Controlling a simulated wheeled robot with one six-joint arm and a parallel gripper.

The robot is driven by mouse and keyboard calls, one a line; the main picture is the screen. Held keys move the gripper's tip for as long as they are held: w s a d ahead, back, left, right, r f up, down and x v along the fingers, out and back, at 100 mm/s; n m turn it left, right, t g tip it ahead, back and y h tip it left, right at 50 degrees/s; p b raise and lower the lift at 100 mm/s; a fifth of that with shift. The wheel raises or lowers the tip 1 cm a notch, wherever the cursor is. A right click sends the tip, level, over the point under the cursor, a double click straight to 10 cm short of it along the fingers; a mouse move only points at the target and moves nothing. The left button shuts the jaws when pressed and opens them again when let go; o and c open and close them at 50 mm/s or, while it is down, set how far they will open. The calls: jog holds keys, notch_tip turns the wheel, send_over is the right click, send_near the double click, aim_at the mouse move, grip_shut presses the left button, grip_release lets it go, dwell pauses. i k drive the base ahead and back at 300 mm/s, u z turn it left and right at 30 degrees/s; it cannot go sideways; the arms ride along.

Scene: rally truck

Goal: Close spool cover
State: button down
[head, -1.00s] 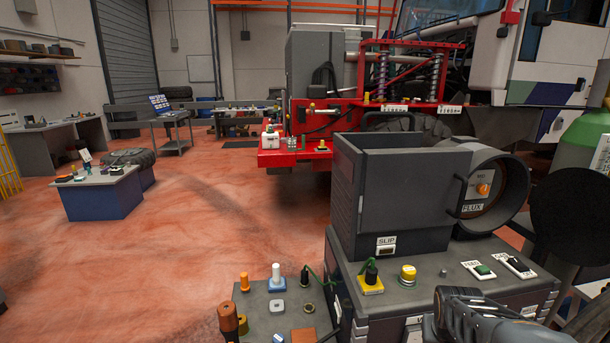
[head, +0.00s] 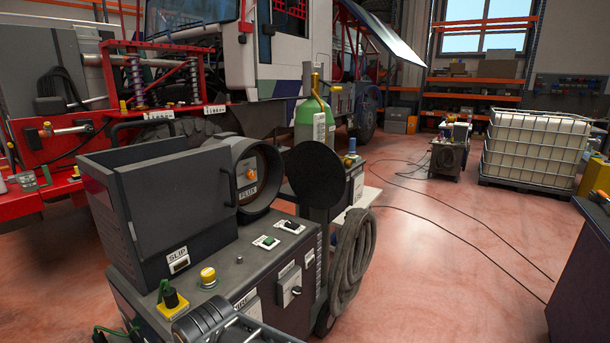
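The spool cover looks to be the round black disc (head: 318,174), which stands swung open to the right of the round drum housing (head: 273,165). The housing's mouth is uncovered and shows an orange knob (head: 250,174) and a FLUX label (head: 247,193) inside. The housing sits on a dark grey machine (head: 222,268) beside an upright box. Part of my arm's end, with my gripper (head: 215,322), shows at the bottom edge, in front of the machine and well apart from the cover. Its fingers cannot be made out clearly.
A yellow button (head: 208,276), a green switch (head: 266,241) and a black switch (head: 289,225) are on the machine's top. A green gas cylinder (head: 314,122) stands behind the cover. A coiled hose (head: 349,262) hangs at the machine's right side. Open floor with cables lies to the right.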

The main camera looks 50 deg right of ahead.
aim_at(316, 174)
jog(key=z, duration=2.75)
jog(key=i, duration=3.75)
jog(key=u, duration=3.6)
jog(key=k, duration=0.2)
jog(key=u, duration=0.05)
